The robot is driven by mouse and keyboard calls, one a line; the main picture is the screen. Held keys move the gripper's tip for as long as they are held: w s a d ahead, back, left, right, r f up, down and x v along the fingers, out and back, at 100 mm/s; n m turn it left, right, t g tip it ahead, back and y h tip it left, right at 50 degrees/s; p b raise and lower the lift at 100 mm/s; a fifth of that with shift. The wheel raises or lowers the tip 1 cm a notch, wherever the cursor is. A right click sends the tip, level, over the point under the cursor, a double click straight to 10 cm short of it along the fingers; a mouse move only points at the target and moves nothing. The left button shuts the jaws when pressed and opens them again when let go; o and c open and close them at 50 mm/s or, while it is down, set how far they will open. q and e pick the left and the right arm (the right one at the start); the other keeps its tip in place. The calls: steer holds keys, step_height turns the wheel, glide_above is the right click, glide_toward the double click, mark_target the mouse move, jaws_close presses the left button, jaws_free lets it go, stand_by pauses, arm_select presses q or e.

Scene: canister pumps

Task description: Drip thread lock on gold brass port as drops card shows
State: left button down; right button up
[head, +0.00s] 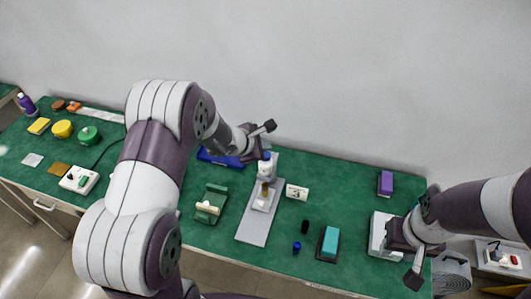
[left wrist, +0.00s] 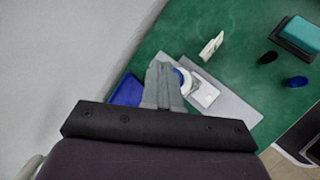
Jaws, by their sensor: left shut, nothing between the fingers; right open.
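A white canister pump with a blue top (head: 266,157) stands at the back of a grey plate (head: 252,226) at the table's middle. A gold brass part (head: 265,190) shows on the plate in front of it. A small white card (head: 297,192) with dark marks stands right of the plate; its marks are too small to read. My left gripper (head: 268,127) is shut and empty, just above and behind the pump top. In the left wrist view its closed fingers (left wrist: 163,78) partly cover the white pump. My right gripper (head: 405,258) is open beside a white box (head: 378,234) at the right.
A black piece (head: 305,226) and a blue piece (head: 297,247) lie right of the plate. A teal block (head: 329,242) sits on a dark base. A green holder (head: 211,204) and a blue tray (head: 220,158) are left of the plate. A purple block (head: 386,183) is at back right.

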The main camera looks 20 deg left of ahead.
arm_select(q)
step_height(320, 180, up, 5)
steer(key=p, duration=0.3)
steer(key=shift+f, duration=0.1)
stand_by(0.6)
steer(key=shift+s, duration=0.1)
steer(key=s+a+f+m+g+y+b, duration=0.1)
steer(key=s+m+g+y+b, duration=0.3)
steer(key=s+m, duration=1.8)
steer(key=s+a+g+b, duration=0.1)
steer(key=s+g+b, duration=0.1)
steer(key=s, duration=0.1)
steer(key=shift+f+g, duration=0.35)
steer(key=shift+g, duration=0.05)
